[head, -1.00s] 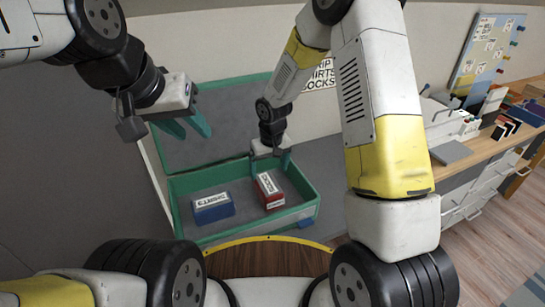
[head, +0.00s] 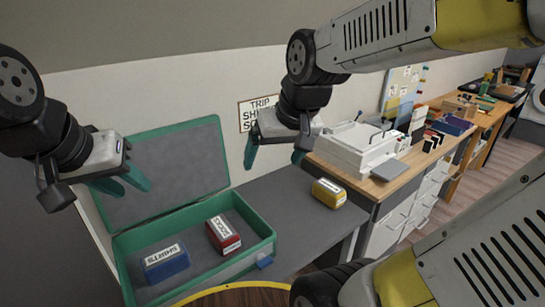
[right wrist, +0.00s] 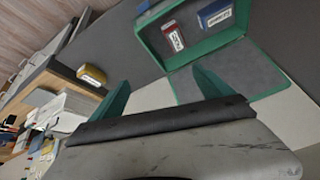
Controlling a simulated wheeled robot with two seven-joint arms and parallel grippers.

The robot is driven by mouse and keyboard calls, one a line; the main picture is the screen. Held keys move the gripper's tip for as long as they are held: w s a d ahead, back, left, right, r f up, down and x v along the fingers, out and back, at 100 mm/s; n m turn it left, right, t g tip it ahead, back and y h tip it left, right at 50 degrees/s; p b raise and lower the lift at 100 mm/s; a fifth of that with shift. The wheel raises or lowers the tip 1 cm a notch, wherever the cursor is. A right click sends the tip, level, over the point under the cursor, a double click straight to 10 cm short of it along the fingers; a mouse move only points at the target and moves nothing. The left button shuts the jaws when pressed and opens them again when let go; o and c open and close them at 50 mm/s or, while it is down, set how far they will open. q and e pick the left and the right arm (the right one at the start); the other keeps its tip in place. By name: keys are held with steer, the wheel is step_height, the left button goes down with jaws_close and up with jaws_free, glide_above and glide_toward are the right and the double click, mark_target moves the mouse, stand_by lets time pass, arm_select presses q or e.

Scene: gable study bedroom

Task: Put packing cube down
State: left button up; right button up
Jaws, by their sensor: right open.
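A green-rimmed grey suitcase (head: 196,265) lies open, its lid (head: 165,178) raised at the back. Inside, a blue packing cube (head: 166,263) lies at the left and a red packing cube (head: 223,234) beside it, apart. In the right wrist view the red cube (right wrist: 173,37) and blue cube (right wrist: 214,15) show in the case. A yellow packing cube (head: 329,193) rests outside, on the grey surface to the right. My right gripper (head: 276,154) is open and empty above and behind the case's right side. My left gripper (head: 121,184) is open and empty before the lid.
A wooden desk (head: 389,181) with a white machine (head: 357,147) stands right of the grey surface. A wall sign (head: 259,112) hangs behind my right gripper. The grey surface between case and yellow cube is clear.

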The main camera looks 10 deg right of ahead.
steer(key=shift+t, duration=0.4)
steer(key=s, duration=0.2)
steer(key=s+r, duration=0.1)
steer(key=s, duration=0.2)
steer(key=shift+s+d+r, duration=0.35)
stand_by(0.4)
